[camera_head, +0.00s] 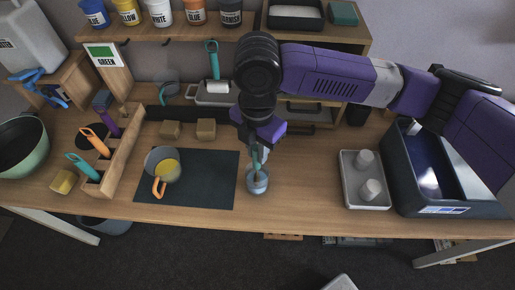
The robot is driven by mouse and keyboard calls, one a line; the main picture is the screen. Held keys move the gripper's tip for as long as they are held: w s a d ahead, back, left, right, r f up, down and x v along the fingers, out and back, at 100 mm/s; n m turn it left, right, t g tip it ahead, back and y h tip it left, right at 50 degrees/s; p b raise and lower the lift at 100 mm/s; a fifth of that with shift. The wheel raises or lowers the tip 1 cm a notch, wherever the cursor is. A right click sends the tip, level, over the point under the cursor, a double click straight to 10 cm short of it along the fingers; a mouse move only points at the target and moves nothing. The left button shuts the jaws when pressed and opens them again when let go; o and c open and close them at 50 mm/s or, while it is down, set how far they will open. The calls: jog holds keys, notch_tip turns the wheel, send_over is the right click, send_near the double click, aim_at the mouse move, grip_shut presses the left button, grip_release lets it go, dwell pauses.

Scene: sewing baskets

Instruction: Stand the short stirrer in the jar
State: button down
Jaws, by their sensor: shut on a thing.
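The jar (257,184) is a small blue-grey vessel standing on the table near its front edge, just right of the dark mat. My gripper (258,149) points down right above it, shut on a slim teal stirrer (255,160). The stirrer is roughly upright, and its lower end overlaps the jar's mouth. From this angle I cannot tell how deep it reaches or whether it touches the jar. My arm and gripper hide the stirrer's top.
Left of the jar lies a dark mat (213,190) with a grey cup (158,154) and an orange-handled mug (166,171). A wooden rack (122,155) holds several tools farther left. A grey tray (365,201) and dark bin (440,209) stand right. Table between jar and tray is clear.

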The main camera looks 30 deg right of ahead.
jog(key=c, duration=1.2)
grip_release()
jog(key=shift+r, duration=3.9)
